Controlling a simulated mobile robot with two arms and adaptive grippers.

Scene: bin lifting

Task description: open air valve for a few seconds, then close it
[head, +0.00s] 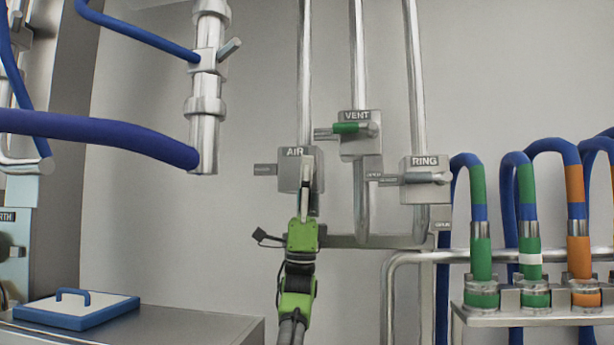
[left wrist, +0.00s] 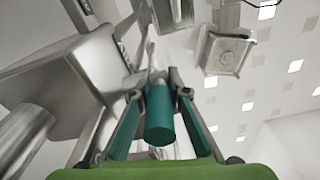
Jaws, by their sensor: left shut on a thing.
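The AIR valve (head: 287,178) is a grey box labelled AIR on a vertical steel pipe, left of the VENT and RING valves. My left gripper (head: 306,187) reaches up from below in front of it and covers most of its handle. In the left wrist view, the left gripper's fingers (left wrist: 160,98) are shut on a green handle (left wrist: 159,122), whose round end faces the camera. The handle's exact angle is hard to tell in the head view. My right gripper is not in view.
The VENT valve (head: 361,146) has a green handle pointing left; the RING valve (head: 420,190) has a grey handle pointing left. Blue hoses with coloured bands (head: 481,205) stand at the right. A thick blue hose (head: 95,130) and a blue-edged lid (head: 76,312) are at the left.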

